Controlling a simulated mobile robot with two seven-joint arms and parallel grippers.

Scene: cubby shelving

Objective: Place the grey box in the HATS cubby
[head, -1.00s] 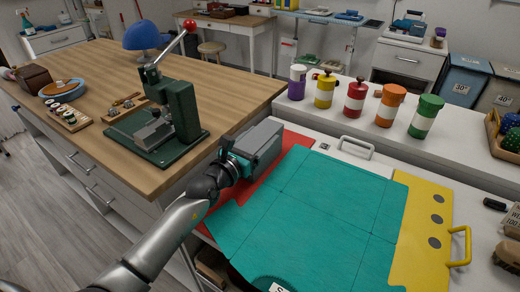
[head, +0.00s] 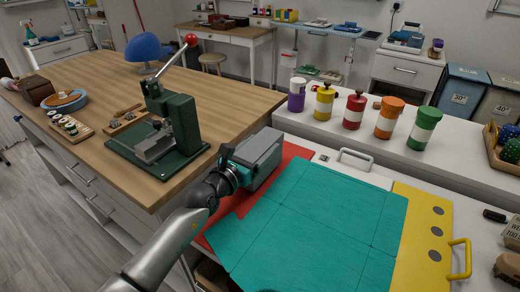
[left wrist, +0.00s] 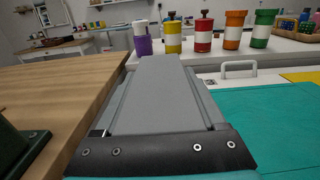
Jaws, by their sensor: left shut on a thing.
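The grey box (head: 262,158) is held by my left gripper (head: 236,168), above the red panel beside the wooden workbench. The gripper is shut on its near end. In the left wrist view the grey box (left wrist: 165,95) fills the middle and points away from the camera, beyond a dark bolted bar. No cubby labelled HATS can be seen in these views. My right gripper is not in view.
A teal mat (head: 310,220), a red panel (head: 292,152) and a yellow panel (head: 420,240) cover the near surface. A green press (head: 175,130) stands on the wooden workbench (head: 75,95). Several coloured jars (head: 355,108) line the white counter behind the box.

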